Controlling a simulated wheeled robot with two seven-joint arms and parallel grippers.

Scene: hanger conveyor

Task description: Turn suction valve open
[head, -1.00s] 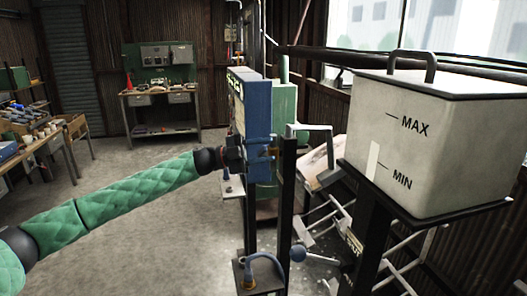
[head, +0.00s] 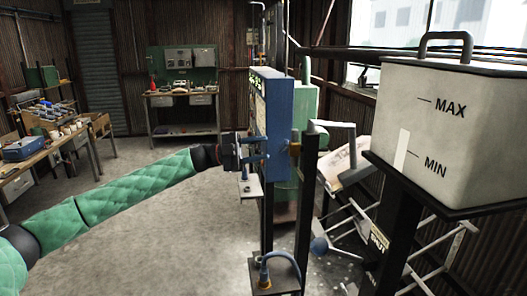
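A lever with a round blue-grey knob (head: 319,245) sticks out low, left of the dark post (head: 393,225) under the white tank. A small label on that post seems to read "SHUT". I take this lever as the suction valve, but its setting is unclear. My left gripper (head: 243,151) is at the left side of the blue panel box (head: 268,108), beside its blue fittings. It is up and left of the lever, well apart from it. Its fingers are too dark and small to tell open or shut. My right gripper is not in view.
The white tank (head: 460,130) marked MAX and MIN fills the upper right. A bent blue pipe (head: 279,258) stands on a low bracket by two dark uprights. White frames lie at the lower right. The floor (head: 150,245) at lower left is clear.

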